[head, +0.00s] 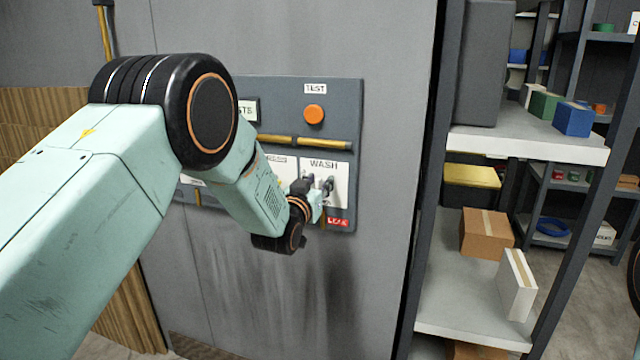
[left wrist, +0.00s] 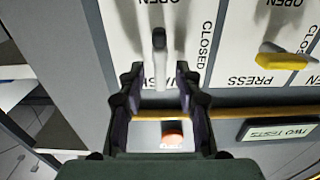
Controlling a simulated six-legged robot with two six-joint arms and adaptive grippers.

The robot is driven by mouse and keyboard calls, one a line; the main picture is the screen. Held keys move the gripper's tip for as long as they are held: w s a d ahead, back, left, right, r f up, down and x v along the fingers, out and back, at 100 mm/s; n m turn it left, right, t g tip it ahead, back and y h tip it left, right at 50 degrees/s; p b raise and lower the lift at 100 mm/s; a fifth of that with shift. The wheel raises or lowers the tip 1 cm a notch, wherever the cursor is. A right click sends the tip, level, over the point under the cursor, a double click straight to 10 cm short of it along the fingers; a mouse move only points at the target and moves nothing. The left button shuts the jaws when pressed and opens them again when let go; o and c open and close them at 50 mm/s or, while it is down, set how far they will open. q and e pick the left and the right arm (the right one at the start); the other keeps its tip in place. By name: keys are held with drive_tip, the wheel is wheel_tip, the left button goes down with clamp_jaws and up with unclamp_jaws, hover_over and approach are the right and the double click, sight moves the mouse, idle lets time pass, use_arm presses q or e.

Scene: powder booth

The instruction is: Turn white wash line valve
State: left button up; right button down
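The white wash line valve shows in the left wrist view as a pale lever (left wrist: 160,68) with a dark knob or pivot, on a white label plate with "OPEN" and "CLOSED" print upside down. My left gripper (left wrist: 157,76) is open, its two dark fingers on either side of the lever's lower end with gaps visible; I cannot tell how deep the lever sits between them. In the head view my left gripper (head: 317,187) is in front of the WASH plate (head: 325,166), and the arm and fingers hide most of the valve. My right gripper is in neither view.
A yellow valve lever (left wrist: 284,60) sits beside it on the PRESS plate. Shelves (head: 525,145) with boxes stand to the right.

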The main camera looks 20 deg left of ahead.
use_arm(q)
drive_tip(key=shift+w+d, duration=0.1)
drive_tip(key=shift+w, duration=0.35)
drive_tip(key=shift+w+a+f, duration=0.1)
drive_tip(key=shift+a, duration=0.1)
drive_tip(key=shift+d, duration=0.2)
drive_tip(key=shift+c, duration=1.2)
drive_tip(key=shift+a, duration=0.1)
clamp_jaws()
